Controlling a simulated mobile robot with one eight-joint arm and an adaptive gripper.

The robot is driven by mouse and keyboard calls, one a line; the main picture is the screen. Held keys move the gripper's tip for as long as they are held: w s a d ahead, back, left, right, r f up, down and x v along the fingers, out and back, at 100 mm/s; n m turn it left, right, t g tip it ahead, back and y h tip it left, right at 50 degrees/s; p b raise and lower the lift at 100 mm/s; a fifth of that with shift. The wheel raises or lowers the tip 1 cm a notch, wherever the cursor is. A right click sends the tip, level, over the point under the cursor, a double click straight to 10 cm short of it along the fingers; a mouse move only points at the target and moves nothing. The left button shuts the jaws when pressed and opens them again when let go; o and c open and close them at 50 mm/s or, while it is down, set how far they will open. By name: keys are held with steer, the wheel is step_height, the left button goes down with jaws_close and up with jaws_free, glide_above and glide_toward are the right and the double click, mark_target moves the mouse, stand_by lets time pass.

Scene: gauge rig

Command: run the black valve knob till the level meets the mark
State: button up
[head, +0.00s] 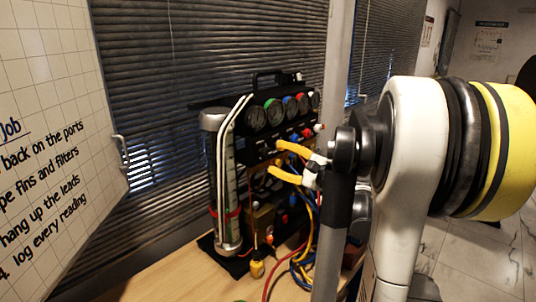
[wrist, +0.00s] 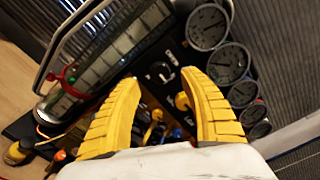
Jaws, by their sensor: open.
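A black knob (wrist: 158,73) with a light mark sits on the dark panel, seen between my fingertips in the wrist view. My gripper (wrist: 160,78) is open, its two yellow fingers on either side of the knob, with no contact to be seen. In the head view my gripper (head: 275,157) points left at the rig's front, and the knob cannot be made out. The level tube (head: 226,180) stands upright at the rig's left and crosses the upper left of the wrist view (wrist: 112,50). A red band (head: 232,214) rings it, also in the wrist view (wrist: 68,82). The liquid level is unclear.
Several round gauges (head: 274,112) top the panel, with small coloured knobs below. A yellow-handled tool (head: 257,269) and looped cables (head: 300,265) are on the wooden bench (head: 165,275). A whiteboard (head: 50,120) is at left. The bench's left front is clear.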

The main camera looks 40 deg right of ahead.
mark_target(268, 153)
steer(key=s, duration=0.7)
steer(key=shift+d, duration=0.3)
stand_by(0.4)
steer(key=w+m+p, duration=0.1)
steer(key=w+m, duration=0.2)
steer(key=w, duration=0.1)
steer(key=w+m+p, duration=0.2)
steer(key=w+m, duration=0.1)
steer(key=m, duration=0.1)
steer(key=w+a+m+p, duration=0.1)
steer(key=w+m, duration=0.2)
steer(key=w, duration=0.1)
steer(key=shift+w+m, duration=0.3)
steer(key=shift+r, duration=0.1)
